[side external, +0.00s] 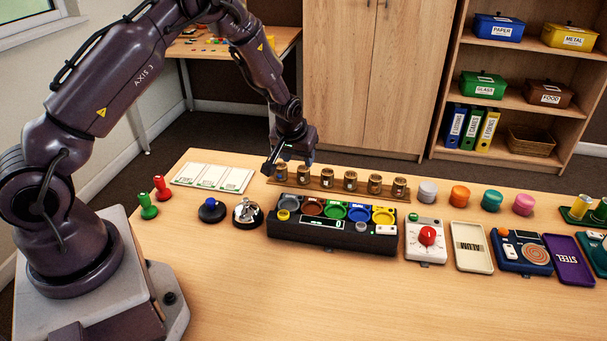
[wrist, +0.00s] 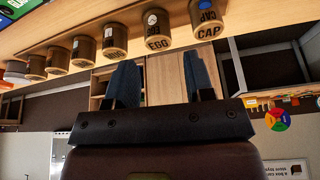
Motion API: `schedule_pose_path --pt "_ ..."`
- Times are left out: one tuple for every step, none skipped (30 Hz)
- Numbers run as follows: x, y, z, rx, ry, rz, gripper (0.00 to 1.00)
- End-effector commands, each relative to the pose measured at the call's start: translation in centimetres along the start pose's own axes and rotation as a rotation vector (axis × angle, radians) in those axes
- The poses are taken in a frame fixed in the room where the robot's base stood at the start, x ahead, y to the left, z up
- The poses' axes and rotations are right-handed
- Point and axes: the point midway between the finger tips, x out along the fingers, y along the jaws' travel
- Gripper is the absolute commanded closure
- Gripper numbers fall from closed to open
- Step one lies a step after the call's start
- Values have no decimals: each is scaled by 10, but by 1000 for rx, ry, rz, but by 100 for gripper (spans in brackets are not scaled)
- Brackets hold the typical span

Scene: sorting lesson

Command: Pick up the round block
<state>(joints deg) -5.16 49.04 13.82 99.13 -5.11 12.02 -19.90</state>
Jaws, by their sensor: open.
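No single block is marked as the round one. Several round pieces stand in a row on the right of the table in the side view: a grey one (side external: 428,191), an orange one (side external: 459,196), a teal one (side external: 492,200) and a pink one (side external: 523,204). Brown cylinders with labels (side external: 350,181) stand on a wooden strip (side external: 327,185); in the wrist view two read EGG (wrist: 157,30) and CAP (wrist: 207,22). My gripper (side external: 290,163) is open above the strip's left end. In the wrist view its fingers (wrist: 161,80) are apart with nothing held between them.
A black sorting unit with coloured bowls (side external: 330,230) lies in front of the strip. A red-button box (side external: 425,241), an ALUM tray (side external: 472,247) and a STEEL tray (side external: 568,260) are to the right. White cards (side external: 212,178) lie left. The table's front is clear.

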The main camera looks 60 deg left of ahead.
Motion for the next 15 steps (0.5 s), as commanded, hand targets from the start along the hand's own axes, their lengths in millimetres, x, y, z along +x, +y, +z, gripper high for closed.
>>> schedule_pose_path --pt "8 0 0 1 -2 -1 52" --pt "11 0 0 1 -2 0 52" --pt "14 0 0 0 -1 0 52" --pt "16 0 0 1 -1 0 52" --pt "18 0 0 1 -2 0 52" --pt "20 0 0 1 -2 0 52" --pt "22 0 0 1 -2 0 52" --pt "24 1 0 1 -1 0 52" --pt "29 1 0 2 -2 0 52" --pt "34 1 0 2 -3 0 52" --pt "38 2 -1 2 -2 0 52" --pt "45 2 -1 2 -3 -1 52" --pt "50 2 -1 1 -2 0 52" --pt "54 2 -1 1 -3 -1 52" --pt "59 2 -2 1 -2 0 52"
